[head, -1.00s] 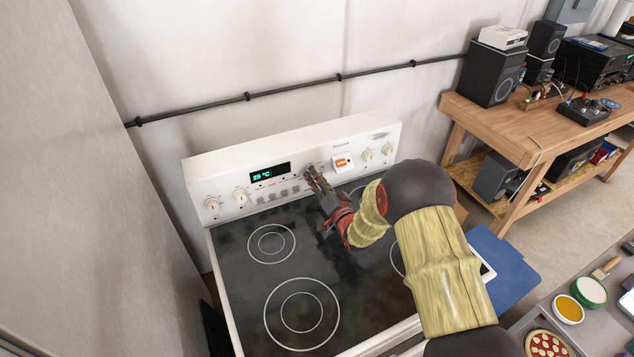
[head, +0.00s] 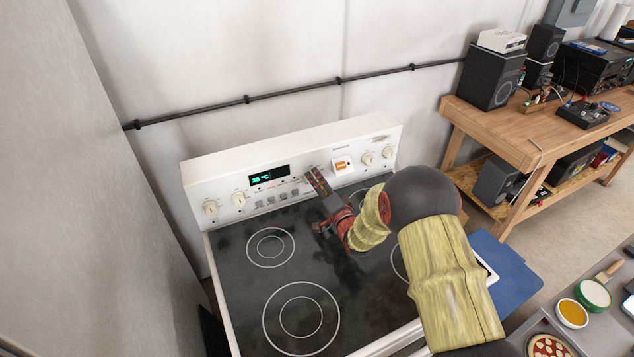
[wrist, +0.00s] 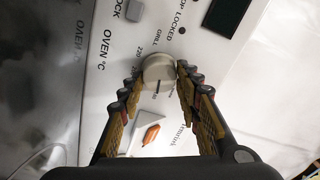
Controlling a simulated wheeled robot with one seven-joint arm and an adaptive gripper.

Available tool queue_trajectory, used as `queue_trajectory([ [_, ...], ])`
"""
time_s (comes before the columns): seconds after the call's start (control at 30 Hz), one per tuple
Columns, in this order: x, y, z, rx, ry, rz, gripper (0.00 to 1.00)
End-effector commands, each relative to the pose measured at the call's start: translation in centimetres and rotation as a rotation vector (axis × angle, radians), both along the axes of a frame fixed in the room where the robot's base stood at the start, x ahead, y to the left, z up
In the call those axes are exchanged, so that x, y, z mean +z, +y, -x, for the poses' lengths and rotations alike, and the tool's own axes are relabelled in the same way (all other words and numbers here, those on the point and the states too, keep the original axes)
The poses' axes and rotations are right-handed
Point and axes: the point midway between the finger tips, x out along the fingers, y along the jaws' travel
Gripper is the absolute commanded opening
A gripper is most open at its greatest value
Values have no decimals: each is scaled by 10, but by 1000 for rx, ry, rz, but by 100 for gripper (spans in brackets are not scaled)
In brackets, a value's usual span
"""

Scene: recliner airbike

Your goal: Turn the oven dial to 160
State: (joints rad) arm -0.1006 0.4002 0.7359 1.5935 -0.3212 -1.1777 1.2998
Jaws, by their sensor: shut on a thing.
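The oven dial (wrist: 158,68) is a round pale grey knob on the white control panel, with temperature markings around it, in the wrist view. My gripper (wrist: 160,80) has its two fingers shut on the dial, one on each side. In the head view my gripper (head: 318,180) reaches the panel to the right of the display and hides the dial. The green display (head: 269,175) appears to read 35 °C.
White burner knobs (head: 239,199) sit at both ends of the panel (head: 225,168). An orange switch (head: 342,165) is just right of my gripper. The black cooktop (head: 300,260) below is clear. A wooden bench (head: 520,125) stands at the right.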

Motion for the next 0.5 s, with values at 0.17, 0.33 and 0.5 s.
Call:
queue_trajectory([
  [0.17,0,-1,0,-1,-1,1,8],
  [0.33,0,-1,0,-1,-1,1,42],
  [0.5,0,0,0,-1,-1,1,52],
])
